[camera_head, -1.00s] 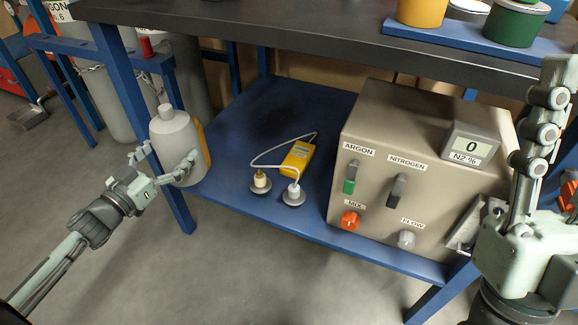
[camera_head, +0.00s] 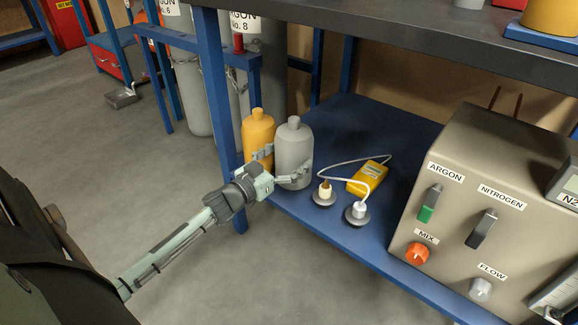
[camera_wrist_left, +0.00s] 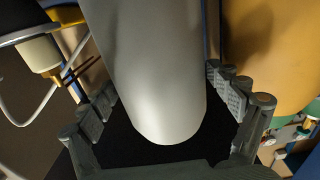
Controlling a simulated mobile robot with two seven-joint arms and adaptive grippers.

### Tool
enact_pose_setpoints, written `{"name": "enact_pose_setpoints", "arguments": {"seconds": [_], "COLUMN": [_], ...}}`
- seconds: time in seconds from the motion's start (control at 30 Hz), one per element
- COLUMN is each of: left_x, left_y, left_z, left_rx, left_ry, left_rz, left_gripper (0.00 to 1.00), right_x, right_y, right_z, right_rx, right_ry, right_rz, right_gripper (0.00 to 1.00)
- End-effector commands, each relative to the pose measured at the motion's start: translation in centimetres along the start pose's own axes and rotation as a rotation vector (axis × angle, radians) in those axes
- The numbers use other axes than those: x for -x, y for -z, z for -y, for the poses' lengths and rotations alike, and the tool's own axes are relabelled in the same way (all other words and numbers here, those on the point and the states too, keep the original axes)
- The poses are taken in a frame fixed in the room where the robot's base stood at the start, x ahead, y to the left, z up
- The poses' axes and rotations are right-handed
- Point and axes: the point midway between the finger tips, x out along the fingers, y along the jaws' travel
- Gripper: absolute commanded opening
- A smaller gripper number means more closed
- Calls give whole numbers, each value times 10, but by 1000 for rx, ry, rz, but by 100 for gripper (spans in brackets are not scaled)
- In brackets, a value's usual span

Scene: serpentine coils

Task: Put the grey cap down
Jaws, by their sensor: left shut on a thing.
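The grey cap (camera_head: 294,148), a bottle-shaped piece with a rounded shoulder and narrow neck, stands upright near the left end of the blue lower shelf (camera_head: 345,120). My left gripper (camera_head: 284,163) is shut on its lower body, with fingers on both sides. In the left wrist view the grey cap (camera_wrist_left: 155,80) fills the space between the fingers (camera_wrist_left: 162,70). I cannot tell whether its base touches the shelf, as the gripper partly covers it. My right gripper is out of view.
A yellow bottle-shaped piece (camera_head: 258,130) stands close to the left of the grey cap. To the right are two probes on round bases (camera_head: 324,195) (camera_head: 358,214) and a yellow meter (camera_head: 368,178) with cable. A beige control box (camera_head: 455,200) stands farther right.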

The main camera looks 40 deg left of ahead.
Motion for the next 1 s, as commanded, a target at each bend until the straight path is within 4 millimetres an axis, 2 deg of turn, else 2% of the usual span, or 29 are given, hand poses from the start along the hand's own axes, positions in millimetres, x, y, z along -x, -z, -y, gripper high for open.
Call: {"name": "enact_pose_setpoints", "arguments": {"seconds": [0.03, 0.1, 0.5, 0.53, 0.6, 1.0], "left_x": [0, 0, 0, 0, 0, 2], "left_y": [-11, -17, -20, -22, -22, -19], "left_z": [0, 0, 0, 0, 0, 0], "left_rx": [2, 1, 0, 0, 0, 0], "left_ry": [2, 0, 0, 1, 1, 0], "left_rz": [-3, -4, -4, 0, 0, 0], "left_gripper": [38, 38, 38, 92, 100, 100], "right_x": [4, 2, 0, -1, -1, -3], "right_y": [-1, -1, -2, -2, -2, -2], "right_z": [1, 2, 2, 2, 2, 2], "right_rx": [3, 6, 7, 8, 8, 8], "right_ry": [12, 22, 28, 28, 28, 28], "right_rz": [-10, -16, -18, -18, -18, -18], "right_gripper": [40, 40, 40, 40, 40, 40]}}
